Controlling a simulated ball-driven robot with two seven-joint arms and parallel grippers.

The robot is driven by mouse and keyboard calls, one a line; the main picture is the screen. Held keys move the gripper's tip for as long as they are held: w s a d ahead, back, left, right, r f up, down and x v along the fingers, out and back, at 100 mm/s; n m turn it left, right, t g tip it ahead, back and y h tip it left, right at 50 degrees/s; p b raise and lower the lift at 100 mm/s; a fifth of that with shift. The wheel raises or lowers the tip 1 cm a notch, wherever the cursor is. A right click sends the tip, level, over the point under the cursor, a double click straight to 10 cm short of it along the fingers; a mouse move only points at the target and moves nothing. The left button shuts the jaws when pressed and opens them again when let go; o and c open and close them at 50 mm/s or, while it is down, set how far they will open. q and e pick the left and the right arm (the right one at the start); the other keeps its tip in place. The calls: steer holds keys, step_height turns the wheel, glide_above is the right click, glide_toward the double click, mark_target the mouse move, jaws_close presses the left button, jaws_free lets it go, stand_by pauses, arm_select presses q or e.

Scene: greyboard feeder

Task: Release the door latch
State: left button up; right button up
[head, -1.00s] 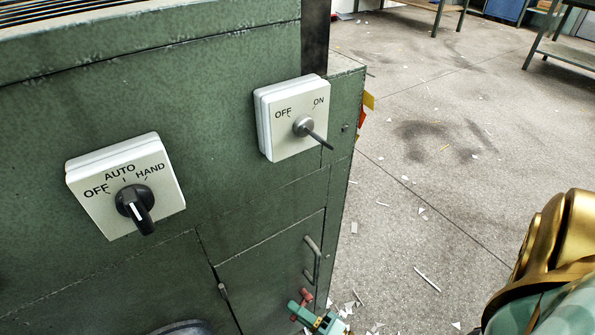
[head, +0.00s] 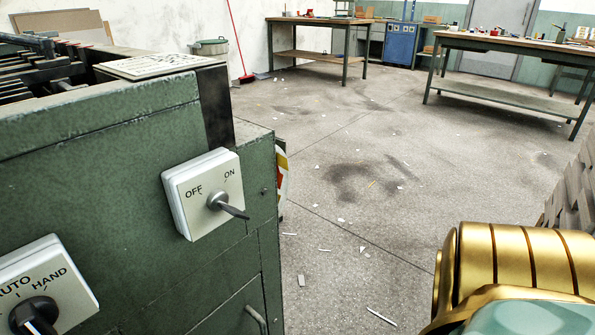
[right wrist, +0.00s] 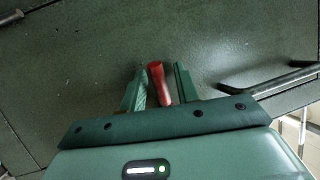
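A red latch handle (right wrist: 157,82) stands out from the green cabinet door in the right wrist view. My right gripper (right wrist: 158,84) is open, with one finger on each side of the red handle. Narrow gaps seem to show beside it; whether a finger touches it is hard to tell. In the head view only the top of the green door (head: 228,312) shows, at the bottom edge, and the latch is out of frame. My left gripper is not in view.
A dark bar handle (right wrist: 270,82) is to the right of the gripper, and a dark lever (right wrist: 22,14) is at upper left. The OFF/ON switch (head: 205,190) and the AUTO/HAND switch (head: 40,290) sit on the cabinet front. Open floor with scraps (head: 350,220) lies right.

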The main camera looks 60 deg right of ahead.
steer(key=v, duration=1.6)
steer(key=shift+s, duration=0.2)
steer(key=shift+d, duration=0.1)
